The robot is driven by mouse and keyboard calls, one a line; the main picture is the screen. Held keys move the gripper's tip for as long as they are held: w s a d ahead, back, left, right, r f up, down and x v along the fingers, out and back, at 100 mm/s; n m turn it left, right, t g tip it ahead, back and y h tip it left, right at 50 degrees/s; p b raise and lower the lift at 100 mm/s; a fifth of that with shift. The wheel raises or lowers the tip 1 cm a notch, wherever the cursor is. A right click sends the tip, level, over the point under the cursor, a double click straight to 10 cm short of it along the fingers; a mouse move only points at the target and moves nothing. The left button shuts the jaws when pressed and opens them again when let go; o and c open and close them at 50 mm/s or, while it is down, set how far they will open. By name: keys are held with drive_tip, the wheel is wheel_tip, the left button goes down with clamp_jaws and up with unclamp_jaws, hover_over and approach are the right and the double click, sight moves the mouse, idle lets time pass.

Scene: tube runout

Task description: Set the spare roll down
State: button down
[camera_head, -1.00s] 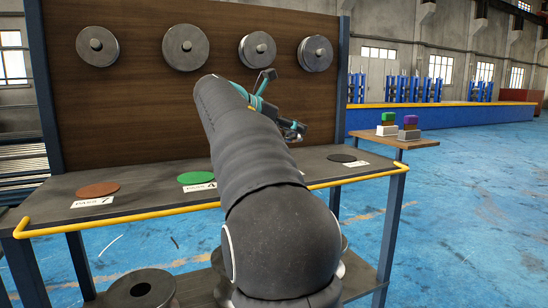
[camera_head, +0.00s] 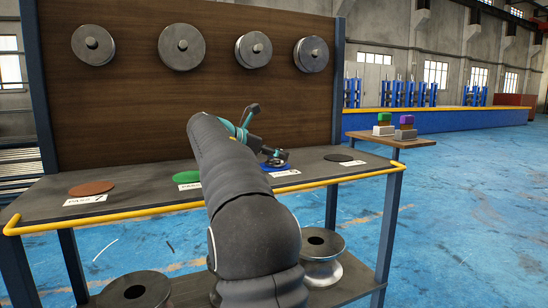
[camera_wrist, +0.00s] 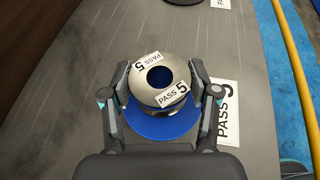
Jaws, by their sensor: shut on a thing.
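The spare roll (camera_wrist: 148,70) is a grey metal spool with a dark centre hole and two "PASS 5" labels on its top. In the wrist view it sits between the two fingers of my gripper (camera_wrist: 160,95), which is shut on it. The roll is over a round blue pad (camera_wrist: 160,128) on the bench; whether it touches the pad cannot be told. In the head view my gripper (camera_head: 268,155) is low over the blue pad (camera_head: 284,167), and my arm hides most of the roll.
A "PASS 5" card (camera_wrist: 226,113) lies beside the blue pad. The bench also has a brown pad (camera_head: 92,188), a green pad (camera_head: 188,176) and a black pad (camera_head: 338,157). Several discs hang on the back board (camera_head: 220,110). A yellow rail (camera_head: 130,222) runs along the front edge.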

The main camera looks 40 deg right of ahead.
idle(0.3)
drive_tip(key=shift+c, duration=1.4)
unclamp_jaws()
drive_tip(key=shift+a+r, duration=0.15)
drive_tip(key=shift+r, duration=0.05)
drive_tip(key=p+v, duration=0.2)
drive_tip(key=v, duration=0.9)
drive_tip(key=shift+a+r, duration=0.1)
drive_tip(key=shift+a, duration=0.3)
